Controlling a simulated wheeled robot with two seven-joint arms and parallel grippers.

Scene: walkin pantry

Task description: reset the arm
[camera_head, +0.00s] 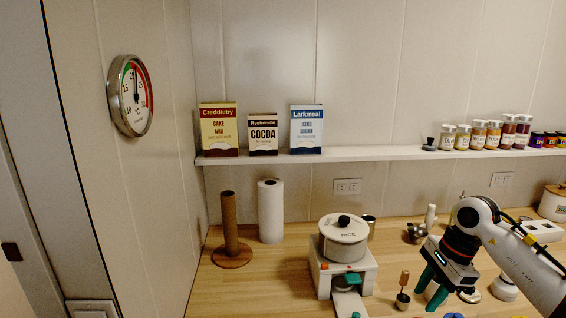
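My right arm (525,262) comes in from the right edge, white with a dark wrist. My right gripper (432,288) points down over the right part of the wooden counter. Its two teal fingers are apart and nothing shows between them. A small wooden-handled tool in a holder (403,291) stands just left of the fingers; I cannot tell whether they touch. My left arm and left gripper are not in view.
A white appliance (322,279) with a lidded pot (343,238) stands left of my gripper. A paper towel roll (270,211) and a brown post holder (230,228) stand farther left. A shelf (375,154) with boxes and jars runs above the counter (265,285).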

